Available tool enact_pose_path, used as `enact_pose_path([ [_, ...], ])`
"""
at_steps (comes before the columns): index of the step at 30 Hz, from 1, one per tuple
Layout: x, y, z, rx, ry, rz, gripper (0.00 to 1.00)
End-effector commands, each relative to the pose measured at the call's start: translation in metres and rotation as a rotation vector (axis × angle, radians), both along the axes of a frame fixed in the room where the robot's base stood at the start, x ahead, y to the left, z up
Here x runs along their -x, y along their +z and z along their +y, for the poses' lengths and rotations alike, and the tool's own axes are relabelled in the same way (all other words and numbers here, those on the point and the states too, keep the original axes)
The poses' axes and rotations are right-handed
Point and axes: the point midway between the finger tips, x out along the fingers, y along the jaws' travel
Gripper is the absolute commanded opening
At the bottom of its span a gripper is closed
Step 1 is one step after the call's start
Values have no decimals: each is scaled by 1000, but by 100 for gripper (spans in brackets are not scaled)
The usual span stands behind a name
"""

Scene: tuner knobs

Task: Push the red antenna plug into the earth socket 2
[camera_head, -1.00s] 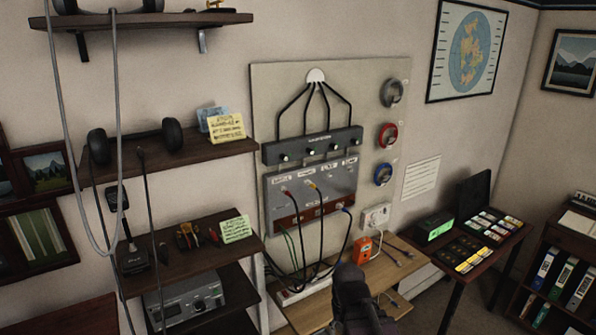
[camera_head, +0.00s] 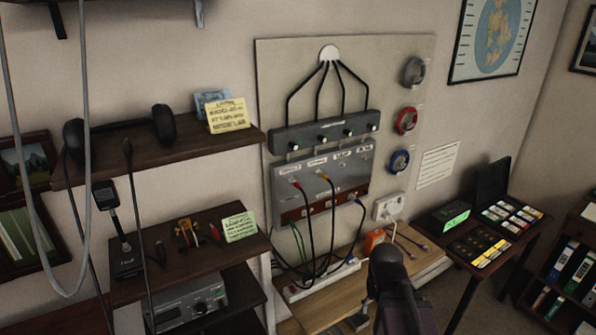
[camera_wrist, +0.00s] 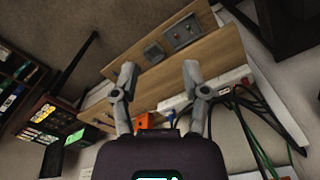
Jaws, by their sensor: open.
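The red antenna plug (camera_head: 297,185) sits at the upper left of the grey socket panel (camera_head: 347,183), with a black cable hanging from it. A brown strip (camera_head: 316,213) runs along the panel's lower edge, apparently with the earth sockets; their numbers are too small to read. A yellow plug (camera_head: 323,177) is right of the red one, and a blue plug (camera_head: 361,203) is lower right. My gripper (camera_wrist: 159,72) is open and empty in the wrist view, pointing over the wooden bench. It is apart from the red plug, below and right of the panel in the head view.
A grey switch box (camera_head: 324,131) is above the panel. A power strip (camera_head: 318,280) and looping cables lie on the bench below. An orange box (camera_head: 374,239) stands near my arm. Shelves (camera_head: 190,240) jut out at left; a small table (camera_head: 497,235) stands at right.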

Motion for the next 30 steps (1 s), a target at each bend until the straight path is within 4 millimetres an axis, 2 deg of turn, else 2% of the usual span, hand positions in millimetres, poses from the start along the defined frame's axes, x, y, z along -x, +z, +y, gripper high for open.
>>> enact_pose_path([
  [5, -3, 4, 2, 2, 8, -9, 70],
  [11, -16, 24, 10, 11, 46, -58, 70],
  [17, -41, 61, 27, 32, 126, -160, 70],
  [30, -105, 165, 96, 85, 367, -451, 70],
])
